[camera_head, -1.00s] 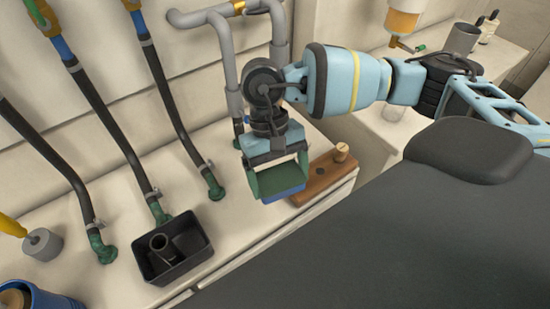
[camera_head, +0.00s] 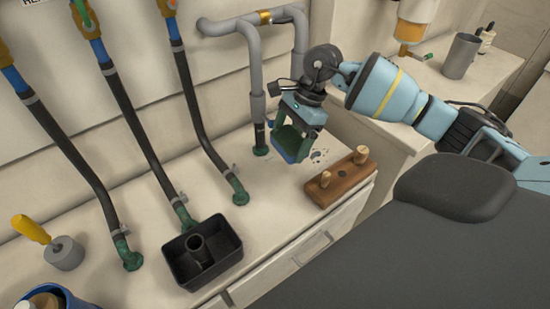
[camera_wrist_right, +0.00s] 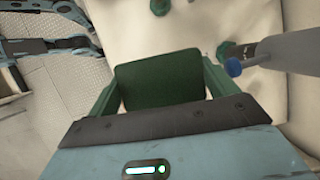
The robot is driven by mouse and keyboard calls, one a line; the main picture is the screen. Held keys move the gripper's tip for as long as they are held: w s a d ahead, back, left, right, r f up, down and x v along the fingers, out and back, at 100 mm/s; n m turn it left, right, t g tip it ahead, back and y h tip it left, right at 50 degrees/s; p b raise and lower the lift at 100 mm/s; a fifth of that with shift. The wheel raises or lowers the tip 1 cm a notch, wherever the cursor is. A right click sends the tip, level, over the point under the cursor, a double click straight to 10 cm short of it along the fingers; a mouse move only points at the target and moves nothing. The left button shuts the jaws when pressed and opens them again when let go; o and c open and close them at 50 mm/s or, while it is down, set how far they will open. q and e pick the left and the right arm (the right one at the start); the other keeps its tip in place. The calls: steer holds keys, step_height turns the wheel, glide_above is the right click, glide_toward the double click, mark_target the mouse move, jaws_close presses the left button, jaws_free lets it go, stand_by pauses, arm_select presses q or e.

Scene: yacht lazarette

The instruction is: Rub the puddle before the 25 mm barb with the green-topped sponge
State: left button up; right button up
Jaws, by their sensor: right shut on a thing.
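My right gripper (camera_head: 294,128) is shut on the green-topped sponge (camera_head: 288,146), which has a blue lower part. The sponge is tilted over the bench by the grey pipe; I cannot tell whether it touches the surface. Its green top fills the space between the fingers in the right wrist view (camera_wrist_right: 160,85). Small wet spots of a puddle (camera_head: 318,156) show on the bench just right of the sponge; more may be hidden behind it. Green barbs stand along the bench, one (camera_head: 261,150) just left of the sponge. I cannot read their sizes. My left gripper is out of view.
A wooden block (camera_head: 340,182) with two pegs stands right of the sponge, near the bench edge. A black tray (camera_head: 205,272) holding a black cup sits at front left. Grey pipes (camera_head: 256,95) and black hoses (camera_head: 195,110) rise behind. A yellow-handled tool (camera_head: 32,229) lies left.

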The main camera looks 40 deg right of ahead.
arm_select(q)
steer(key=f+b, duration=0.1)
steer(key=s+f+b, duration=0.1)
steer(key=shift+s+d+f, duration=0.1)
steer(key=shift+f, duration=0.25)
arm_select(e)
steer(key=w+d+f+m+t+h, duration=0.1)
steer(key=w+d+f+m+t, duration=0.1)
steer(key=d+f+m, duration=0.3)
steer(key=d+m, duration=0.2)
steer(key=d, duration=0.2)
steer(key=shift+w+d+f+m+t, duration=0.25)
steer(key=shift+w+d+m+t, duration=0.05)
steer(key=shift+d+m+t, duration=0.1)
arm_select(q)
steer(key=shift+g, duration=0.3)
arm_select(e)
steer(key=shift+a, duration=0.1)
